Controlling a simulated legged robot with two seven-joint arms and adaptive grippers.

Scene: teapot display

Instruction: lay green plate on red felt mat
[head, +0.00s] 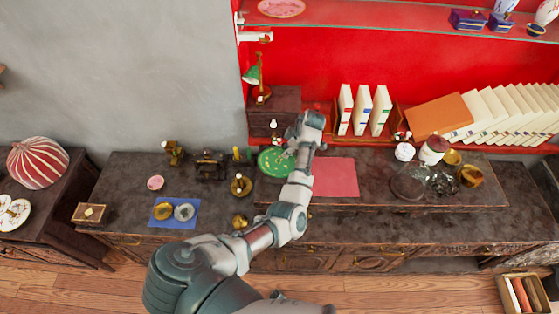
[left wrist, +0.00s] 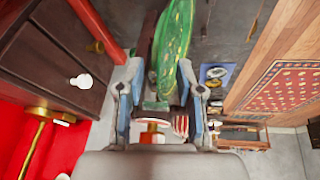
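The green plate (head: 271,164) with a light pattern lies at the back of the dark counter, left of the red felt mat (head: 335,178). The mat is flat and bare in the part I see. My left gripper (head: 285,155) is at the plate's right edge in the head view, and my arm hides part of the mat's left side. In the left wrist view the two fingers (left wrist: 157,85) stand apart, with the rim of the green plate (left wrist: 174,40) between or just beyond them. I cannot tell whether they touch it. My right gripper is not in view.
A dark drawer cabinet (head: 273,112) with a green lamp (head: 252,76) stands behind the plate. White books (head: 362,110) stand behind the mat. A blue mat (head: 174,221) lies front left.

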